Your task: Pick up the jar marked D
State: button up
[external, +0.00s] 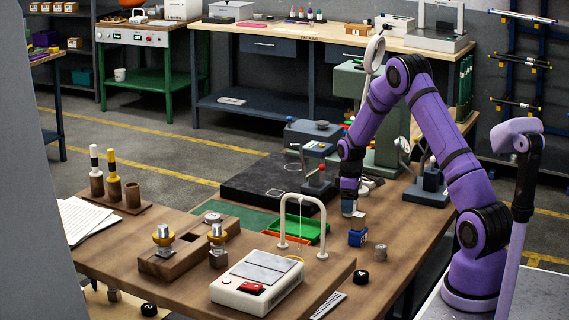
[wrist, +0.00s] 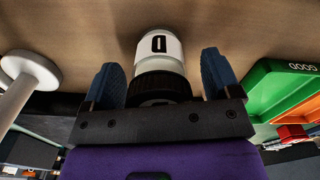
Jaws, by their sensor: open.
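The jar marked D (wrist: 158,48) has a pale body, a white label with a dark letter and a ribbed black lid. In the wrist view it is between the two blue fingers of my gripper (wrist: 162,82), with its lid close to the palm. The fingers are open, one on each side of the jar, and a gap shows beside it. In the external view my gripper (external: 350,210) points down over the wooden bench; the jar is too small to make out surely there.
A blue block (external: 357,238), a grey knurled cylinder (external: 380,252) and a small black piece (external: 361,277) are close by on the bench. A white arch (external: 303,200) stands to the left, by a green tray (wrist: 262,88) marked GOOD. A white scale-like device (external: 257,283) is in front.

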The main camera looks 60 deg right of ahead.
jog(key=c, duration=1.1)
jog(key=shift+o, duration=0.2)
